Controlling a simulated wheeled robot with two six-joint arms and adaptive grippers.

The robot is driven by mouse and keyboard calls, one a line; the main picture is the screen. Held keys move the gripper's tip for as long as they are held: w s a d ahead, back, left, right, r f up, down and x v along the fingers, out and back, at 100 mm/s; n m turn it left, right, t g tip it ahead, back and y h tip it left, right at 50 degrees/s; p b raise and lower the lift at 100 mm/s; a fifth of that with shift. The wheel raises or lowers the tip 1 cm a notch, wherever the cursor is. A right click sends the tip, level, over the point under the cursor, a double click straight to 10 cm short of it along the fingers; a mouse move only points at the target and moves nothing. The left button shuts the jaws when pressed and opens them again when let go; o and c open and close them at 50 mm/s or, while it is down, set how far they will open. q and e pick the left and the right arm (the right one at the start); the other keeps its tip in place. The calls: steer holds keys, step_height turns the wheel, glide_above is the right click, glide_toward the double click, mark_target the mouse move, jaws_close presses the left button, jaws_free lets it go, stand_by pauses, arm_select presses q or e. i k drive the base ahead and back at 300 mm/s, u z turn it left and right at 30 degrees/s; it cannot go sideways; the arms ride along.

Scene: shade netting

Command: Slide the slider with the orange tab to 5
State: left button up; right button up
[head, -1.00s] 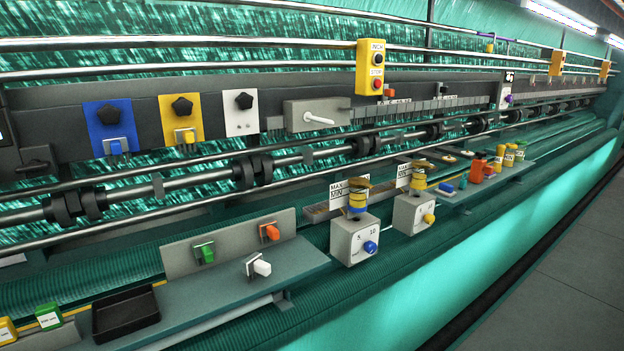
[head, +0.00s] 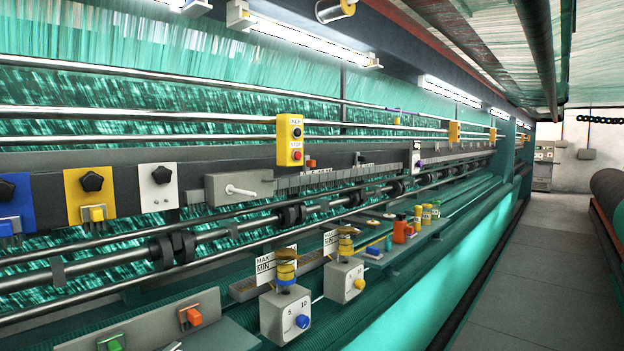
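A small orange tab (head: 311,163) stands on the grey machine rail, just right of the yellow button box, above a row of grey teeth. It looks like the slider's tab. A pale scale strip by it is too small to read, so I cannot tell its setting. A dark tab (head: 358,158) stands farther right on the same rail. Another orange piece (head: 194,316) sits on a grey bracket plate at the lower left; it looks like a switch. Neither of my grippers is in view.
A yellow box (head: 290,141) with a black and a red button hangs left of the orange tab. Metal bars run along the machine's front. Two grey dial boxes (head: 285,316) (head: 344,281) stand below. The grey floor aisle (head: 540,270) at right is clear; a dark roll (head: 608,190) lies beyond.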

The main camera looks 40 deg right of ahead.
mark_target(307, 162)
steer(key=z, duration=1.5)
steer(key=i, duration=0.25)
steer(key=z, duration=0.85)
steer(key=i, duration=2.2)
steer(key=u, duration=0.75)
